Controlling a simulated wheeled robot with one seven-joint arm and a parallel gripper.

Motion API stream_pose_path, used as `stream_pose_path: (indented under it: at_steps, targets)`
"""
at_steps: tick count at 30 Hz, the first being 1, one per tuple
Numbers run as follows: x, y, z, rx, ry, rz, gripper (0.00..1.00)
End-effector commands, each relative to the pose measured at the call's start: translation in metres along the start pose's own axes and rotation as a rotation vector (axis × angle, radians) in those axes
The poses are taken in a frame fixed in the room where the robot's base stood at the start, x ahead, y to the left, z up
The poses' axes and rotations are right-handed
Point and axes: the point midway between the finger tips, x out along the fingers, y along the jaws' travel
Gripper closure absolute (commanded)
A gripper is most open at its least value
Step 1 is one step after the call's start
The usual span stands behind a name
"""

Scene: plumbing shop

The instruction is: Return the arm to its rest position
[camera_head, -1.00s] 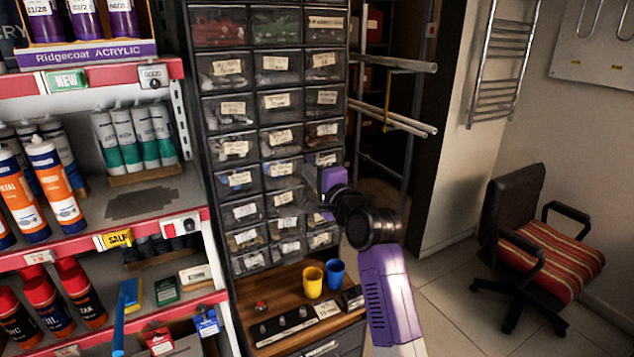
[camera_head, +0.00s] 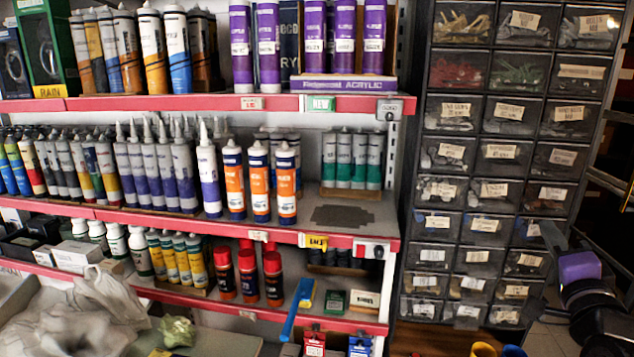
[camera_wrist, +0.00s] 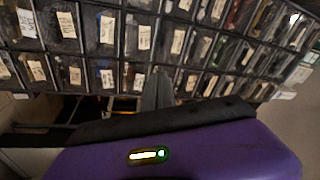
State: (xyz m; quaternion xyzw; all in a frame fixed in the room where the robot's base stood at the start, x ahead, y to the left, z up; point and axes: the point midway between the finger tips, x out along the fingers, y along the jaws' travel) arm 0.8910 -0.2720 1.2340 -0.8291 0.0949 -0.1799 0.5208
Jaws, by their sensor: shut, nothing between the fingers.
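My gripper (camera_head: 550,236) shows at the right edge of the head view, in front of the drawer cabinet, with its purple housing and dark wrist joints below it. In the wrist view my gripper (camera_wrist: 158,85) is shut and empty, its grey fingers together above the purple housing. The fingers point toward the labelled drawers, and how far off they are cannot be told. The rest of my arm is mostly cut off by the lower right corner of the head view.
A drawer cabinet (camera_head: 502,151) stands at the right, with yellow (camera_head: 483,350) and blue (camera_head: 513,351) cups at its foot. Red-edged shelves (camera_head: 240,103) with tubes and spray cans fill the left. A blue-handled tool (camera_head: 298,308) sticks out from the lower shelf. A plastic bag (camera_head: 75,315) lies lower left.

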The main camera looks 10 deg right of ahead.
Motion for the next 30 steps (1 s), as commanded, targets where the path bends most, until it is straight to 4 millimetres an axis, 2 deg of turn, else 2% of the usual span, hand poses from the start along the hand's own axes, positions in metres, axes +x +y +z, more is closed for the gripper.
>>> stream_pose_path:
  at_steps: [8, 11, 21, 30]
  targets:
    - [-0.066, 0.023, 0.033, -0.338, 0.029, -0.039, 1.0]
    - [-0.1, 0.034, 0.051, -0.464, 0.023, -0.048, 1.0]
    - [-0.231, 0.06, 0.109, -0.834, -0.061, -0.08, 1.0]
    - [-0.347, 0.066, 0.139, -1.051, -0.198, -0.11, 1.0]
